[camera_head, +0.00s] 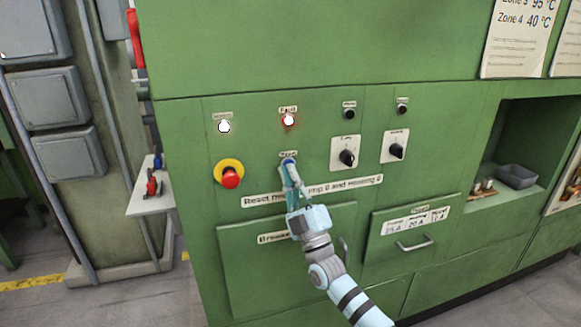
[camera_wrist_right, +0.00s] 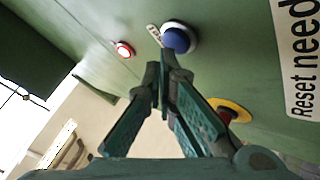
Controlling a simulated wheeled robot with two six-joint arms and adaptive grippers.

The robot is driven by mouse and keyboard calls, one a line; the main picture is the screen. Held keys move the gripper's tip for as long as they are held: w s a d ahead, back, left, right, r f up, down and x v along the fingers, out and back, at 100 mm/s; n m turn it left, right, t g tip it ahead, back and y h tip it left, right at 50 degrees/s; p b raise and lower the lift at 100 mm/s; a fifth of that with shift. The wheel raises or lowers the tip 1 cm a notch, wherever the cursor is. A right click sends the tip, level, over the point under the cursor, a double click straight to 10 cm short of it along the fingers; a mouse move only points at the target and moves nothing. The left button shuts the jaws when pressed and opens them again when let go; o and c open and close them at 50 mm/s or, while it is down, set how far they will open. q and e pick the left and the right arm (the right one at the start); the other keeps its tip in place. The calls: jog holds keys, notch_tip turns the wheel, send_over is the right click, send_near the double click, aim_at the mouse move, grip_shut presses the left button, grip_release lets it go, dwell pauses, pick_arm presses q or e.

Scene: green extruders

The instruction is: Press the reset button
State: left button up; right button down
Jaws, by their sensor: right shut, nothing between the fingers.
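The blue reset button (camera_head: 288,160) sits on the green panel under a small label, below the lit red fault lamp (camera_head: 288,119). In the right wrist view the button (camera_wrist_right: 177,40) shows as a blue cap in a pale ring, just beyond my fingertips. My right gripper (camera_head: 290,172) is shut and empty, its fingertips directly at the lower edge of the button. In the wrist view the closed tips (camera_wrist_right: 167,62) lie just below the cap; I cannot tell whether they touch it. The fingers hide a little of the button's surroundings. My left gripper is not in view.
A red emergency stop (camera_head: 230,178) on a yellow ring is left of my gripper. A white lamp (camera_head: 224,126) is above it. Two black rotary knobs (camera_head: 347,157) (camera_head: 396,150) are to the right. A drawer handle (camera_head: 415,245) sticks out lower right.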

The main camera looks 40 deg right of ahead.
jog(key=shift+w+d, duration=0.1)
jog(key=shift+w, duration=0.25)
dwell(0.7)
dwell(0.4)
jog(key=shift+s+a+p, duration=0.25)
jog(key=shift+s+p, duration=0.5)
jog(key=shift+p, duration=0.05)
